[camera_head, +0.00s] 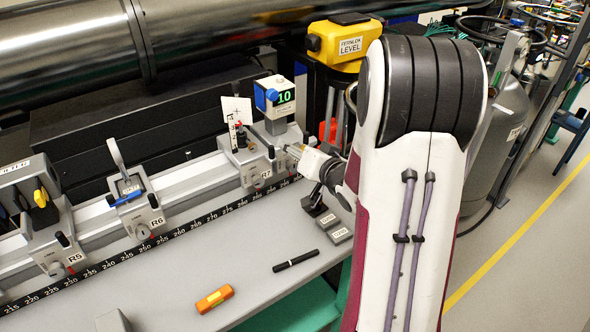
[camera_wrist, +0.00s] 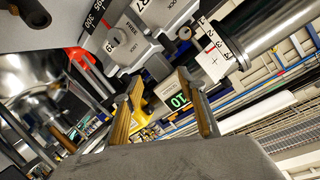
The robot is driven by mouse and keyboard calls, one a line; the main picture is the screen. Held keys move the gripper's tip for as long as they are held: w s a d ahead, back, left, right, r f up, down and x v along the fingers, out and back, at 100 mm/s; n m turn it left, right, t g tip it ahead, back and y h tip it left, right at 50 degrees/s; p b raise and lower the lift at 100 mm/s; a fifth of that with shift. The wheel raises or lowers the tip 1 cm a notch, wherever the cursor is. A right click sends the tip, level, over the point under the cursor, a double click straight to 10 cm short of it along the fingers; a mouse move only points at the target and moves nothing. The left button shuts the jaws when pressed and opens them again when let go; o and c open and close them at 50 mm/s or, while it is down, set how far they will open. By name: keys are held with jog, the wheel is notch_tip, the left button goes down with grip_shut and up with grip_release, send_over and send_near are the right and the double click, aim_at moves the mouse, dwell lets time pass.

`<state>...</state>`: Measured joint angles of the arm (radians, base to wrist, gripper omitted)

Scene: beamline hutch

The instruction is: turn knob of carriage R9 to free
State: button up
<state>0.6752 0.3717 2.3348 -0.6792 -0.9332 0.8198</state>
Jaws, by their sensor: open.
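In the wrist view a light grey carriage (camera_wrist: 119,40) shows a round knob (camera_wrist: 109,46) beside the word FREE, close to the scale mark 300. Its own label is not readable, so I cannot tell which carriage it is or where its knob points.
Carriages R6 (camera_head: 138,212) and R5 (camera_head: 52,245) stand farther left on the rail. A black pen (camera_head: 296,261) and an orange block (camera_head: 214,299) lie on the bench. A yellow level (camera_head: 343,43) is behind.

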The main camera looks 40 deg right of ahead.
jog(key=shift+s+d+f+m+t+y, duration=0.3)
jog(key=shift+s+d+f+m+t, duration=0.2)
jog(key=shift+f, duration=0.2)
jog(key=shift+s+d+f+m+t+y, duration=0.35)
jog(key=shift+d+f+m+t, duration=0.2)
jog(key=shift+d+f+t, duration=0.1)
jog(key=shift+s+d+f+m+t+y, duration=0.25)
jog(key=shift+s+d+f+m+t, duration=0.25)
jog(key=shift+f, duration=0.2)
jog(key=shift+f, duration=0.15)
send_near(294, 168)
jog(key=shift+w, duration=0.85)
jog(key=shift+w+f, duration=0.1)
jog(key=shift+w, duration=3.7)
jog(key=c, duration=1.1)
